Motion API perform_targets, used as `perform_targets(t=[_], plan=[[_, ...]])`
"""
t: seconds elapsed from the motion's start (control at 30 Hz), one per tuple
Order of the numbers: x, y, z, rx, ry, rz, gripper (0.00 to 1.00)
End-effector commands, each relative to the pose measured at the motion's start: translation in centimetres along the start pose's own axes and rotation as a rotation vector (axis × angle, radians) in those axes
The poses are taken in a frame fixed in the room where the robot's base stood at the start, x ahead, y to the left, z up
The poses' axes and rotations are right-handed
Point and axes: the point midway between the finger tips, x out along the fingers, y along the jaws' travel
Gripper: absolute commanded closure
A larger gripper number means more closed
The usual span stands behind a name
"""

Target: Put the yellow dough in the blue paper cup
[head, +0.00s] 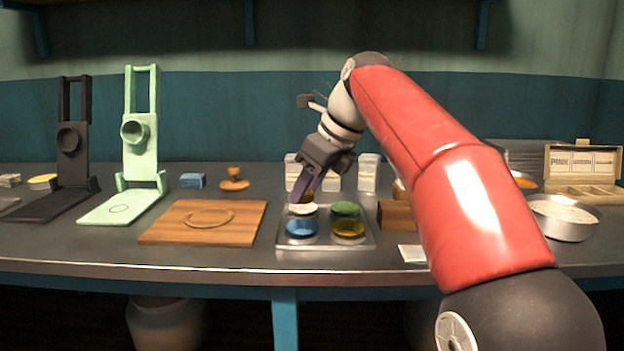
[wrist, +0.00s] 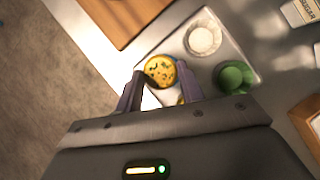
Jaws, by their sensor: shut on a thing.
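My gripper (head: 304,194) is shut on the yellow dough (wrist: 160,70), a speckled round piece between its fingertips in the wrist view. In the head view only a little of the dough (head: 307,197) shows below the fingers, raised above the tray. The blue paper cup (head: 301,229) sits at the tray's front left. How high the dough is above the cup is hard to tell.
The metal tray (head: 326,243) also holds a white cup (wrist: 204,40), a green cup (wrist: 233,76) and a yellow cup (head: 348,229). A wooden board (head: 165,226) lies left of the tray. A green press (head: 135,165) stands further left, a metal bowl (head: 562,226) at the right.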

Motion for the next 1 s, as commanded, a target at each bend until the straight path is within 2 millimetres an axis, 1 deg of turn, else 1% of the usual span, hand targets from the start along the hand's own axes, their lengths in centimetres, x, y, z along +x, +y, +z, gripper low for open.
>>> perform_targets(t=[0.13,0.2,0.37,0.63,1.0], plan=[[1.1,0.1,-0.8,0.000,0.001,0.001,0.83],[2.2,0.0,-1.3,-0.001,0.000,0.000,0.83],[3.2,0.0,-1.9,-0.001,-0.001,-0.001,0.83],[4.0,0.0,-2.4,0.000,0.000,-0.001,0.83],[4.1,0.0,-2.4,0.000,0.000,-0.001,0.83]])
